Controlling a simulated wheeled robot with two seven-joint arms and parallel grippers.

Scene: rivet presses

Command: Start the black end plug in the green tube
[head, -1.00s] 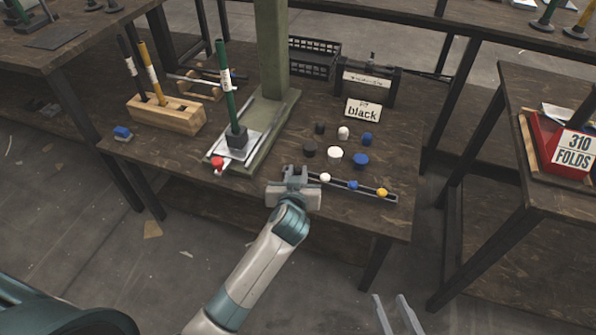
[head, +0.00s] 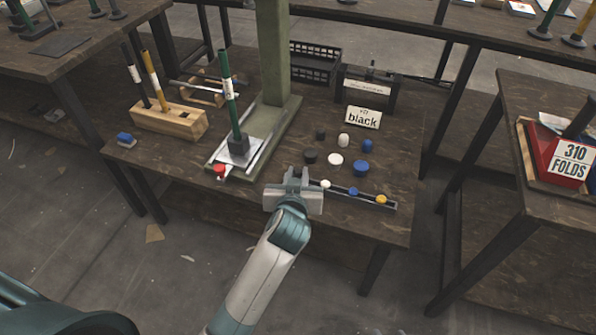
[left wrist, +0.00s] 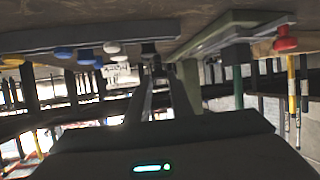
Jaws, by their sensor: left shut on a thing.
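The green tube (head: 229,95) stands upright in a grey block on the press base, left of the green post; it also shows in the left wrist view (left wrist: 238,85). My left gripper (head: 293,175) is at the left end of the plug rail, right of and nearer than the tube. It is shut on a small black plug (left wrist: 149,47), seen at its fingertips in the left wrist view. The gripper hides this plug in the head view, and I cannot tell whether it is clear of the rail. My right gripper is out of view.
The rail (head: 372,199) holds white, blue and yellow plugs. Loose black, white and blue caps stand behind it, near a "black" sign (head: 363,116). The green post (head: 273,55) and a red knob (head: 219,169) are near the tube. A wooden block (head: 170,121) holds other tubes.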

